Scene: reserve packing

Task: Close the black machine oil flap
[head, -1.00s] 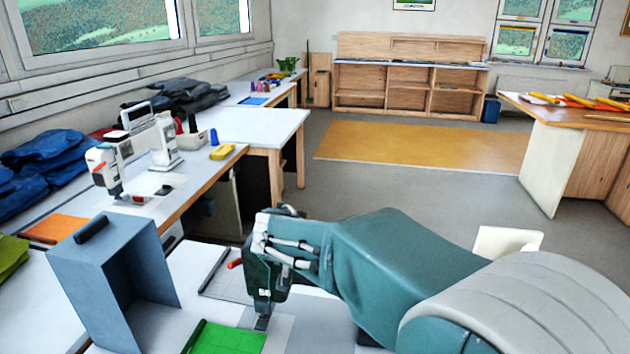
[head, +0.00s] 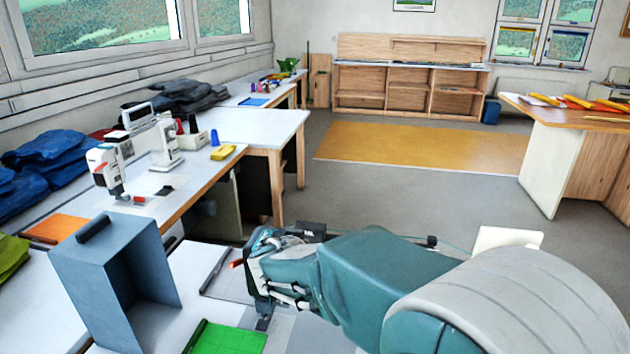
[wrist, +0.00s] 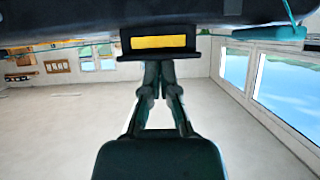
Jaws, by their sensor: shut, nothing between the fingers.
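The black machine (wrist: 60,22) fills the top of the wrist view as a dark body. A black-framed part with a yellow face (wrist: 158,42) stands out from it and looks like the oil flap; I cannot tell for sure how far it is open. My gripper (wrist: 158,66) is shut and empty, its fingertips close to the black lip under the yellow face. Whether they touch is unclear. In the head view my arm hides most of the machine; its foot (head: 263,323) and red lever (head: 236,263) show at the left.
A blue-grey open box (head: 100,255) stands left of the machine. A green mat (head: 230,340) lies in front. A white sewing machine (head: 110,165) stands on the bench beyond. Teal thread runs over the black machine. The floor behind is clear.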

